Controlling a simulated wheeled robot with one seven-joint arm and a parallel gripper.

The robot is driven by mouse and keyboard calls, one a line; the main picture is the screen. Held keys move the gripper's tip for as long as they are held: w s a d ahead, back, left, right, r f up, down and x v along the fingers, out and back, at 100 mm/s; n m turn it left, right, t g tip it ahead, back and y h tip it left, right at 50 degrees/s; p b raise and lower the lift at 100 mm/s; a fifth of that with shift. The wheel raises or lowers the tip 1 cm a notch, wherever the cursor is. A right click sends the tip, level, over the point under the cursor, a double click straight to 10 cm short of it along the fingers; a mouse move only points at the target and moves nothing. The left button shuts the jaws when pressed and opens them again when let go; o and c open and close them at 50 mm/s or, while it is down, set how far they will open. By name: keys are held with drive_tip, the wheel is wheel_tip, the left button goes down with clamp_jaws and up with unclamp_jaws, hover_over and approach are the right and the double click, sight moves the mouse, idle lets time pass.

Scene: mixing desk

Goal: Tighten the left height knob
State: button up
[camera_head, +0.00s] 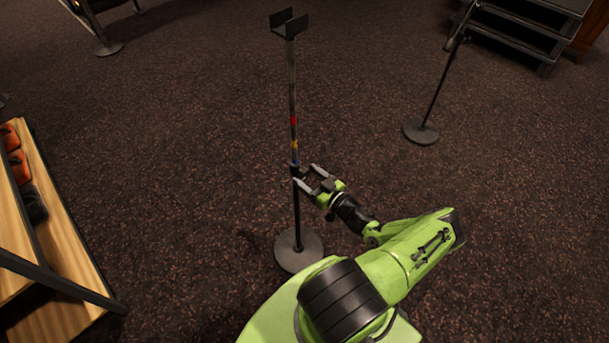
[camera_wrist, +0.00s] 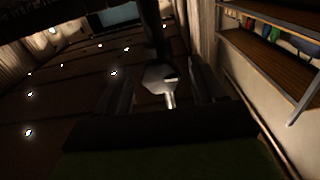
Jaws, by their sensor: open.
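An upright stand (camera_head: 291,85) with red, yellow and blue bands on its pole, a forked cradle on top and a round grey base is in the middle of the head view. My gripper (camera_head: 306,175) is open beside the pole, just below the bands, its fingers pointing at it. In the wrist view a pale, flat-faced knob (camera_wrist: 157,76) with a short shiny stem shows between the open fingers of my gripper (camera_wrist: 163,90), in front of the dark pole (camera_wrist: 153,28). The knob is not clear in the head view. I cannot tell whether a finger touches it.
A wooden shelf (camera_head: 75,255) with orange and dark items stands at the left. Another stand (camera_head: 421,131) is at the upper right, near dark steps (camera_head: 515,35). A round-based stand (camera_head: 108,48) is at the upper left. The carpet around the banded stand is clear.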

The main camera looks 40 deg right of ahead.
drive_tip(key=shift+w, duration=0.85)
drive_tip(key=shift+c, duration=0.3)
drive_tip(key=c, duration=1)
drive_tip(key=shift+a+m, duration=0.1)
drive_tip(key=shift+m, duration=0.6)
drive_tip(key=o, duration=1.1)
drive_tip(key=shift+c, duration=0.2)
drive_tip(key=s, duration=1.6)
drive_tip(key=shift+d+p, duration=0.25)
drive_tip(key=shift+p, duration=0.2)
